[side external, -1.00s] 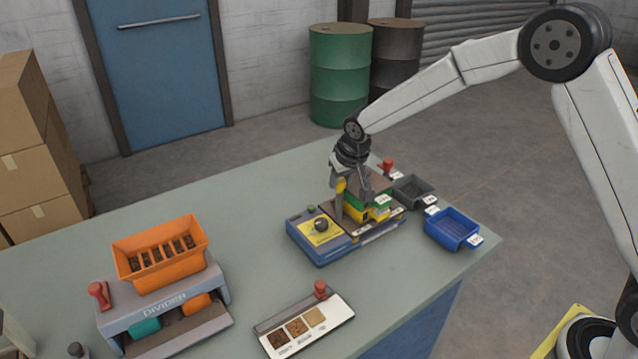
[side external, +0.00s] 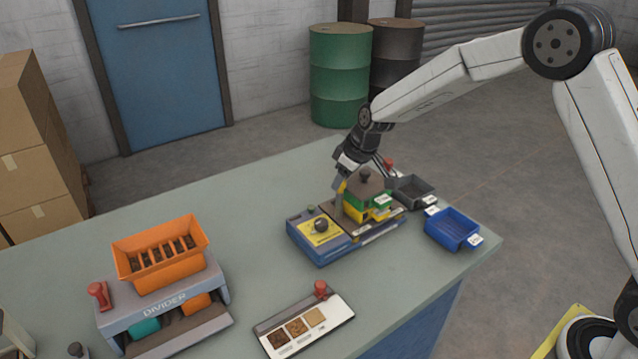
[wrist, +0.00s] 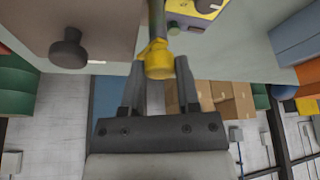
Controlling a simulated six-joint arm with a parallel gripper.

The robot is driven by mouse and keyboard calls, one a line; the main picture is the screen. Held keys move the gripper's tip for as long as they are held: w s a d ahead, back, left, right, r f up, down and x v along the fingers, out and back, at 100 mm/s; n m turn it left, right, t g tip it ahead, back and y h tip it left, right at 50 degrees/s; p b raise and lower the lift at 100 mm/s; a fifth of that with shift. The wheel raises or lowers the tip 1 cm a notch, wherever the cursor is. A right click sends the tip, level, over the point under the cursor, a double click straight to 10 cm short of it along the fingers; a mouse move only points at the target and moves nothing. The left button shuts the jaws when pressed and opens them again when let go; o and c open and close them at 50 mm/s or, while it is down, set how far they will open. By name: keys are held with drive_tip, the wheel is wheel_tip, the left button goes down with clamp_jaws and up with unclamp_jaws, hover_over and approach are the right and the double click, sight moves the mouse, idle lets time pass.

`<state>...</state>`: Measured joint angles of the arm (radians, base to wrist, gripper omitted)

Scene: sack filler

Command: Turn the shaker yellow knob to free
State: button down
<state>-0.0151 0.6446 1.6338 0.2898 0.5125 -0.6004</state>
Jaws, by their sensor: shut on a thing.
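The shaker (side external: 318,248) is a blue base with a yellow panel and a black dial, standing on the table. On its right part sits a green and yellow stack (side external: 358,203) with a brown lid (side external: 366,185) and a dark lid knob. The yellow knob (wrist: 159,62) tops a post beside the stack; in the side view it is mostly hidden by my gripper. My gripper (wrist: 160,70) is shut on the yellow knob, one finger on either side. In the side view my gripper (side external: 343,184) leans, with the wrist up and to the right of the knob.
A dark tray (side external: 412,190) and a blue tray (side external: 452,229) stand right of the shaker. A red-handled item (side external: 388,165) is behind the stack. The orange-topped divider (side external: 160,257) and a sample board (side external: 305,325) stand left and front. The table between is clear.

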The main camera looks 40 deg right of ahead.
drive_tip(key=shift+d+n+g+y, duration=0.1)
drive_tip(key=shift+n+g+y, duration=0.45)
drive_tip(key=shift+n, duration=1.65)
drive_tip(key=shift+c, duration=1.7)
unclamp_jaws()
drive_tip(key=shift+r, duration=0.1)
drive_tip(key=v, duration=0.7)
drive_tip(key=shift+d+r, duration=0.2)
drive_tip(key=shift+r, duration=0.05)
drive_tip(key=shift+s, duration=0.15)
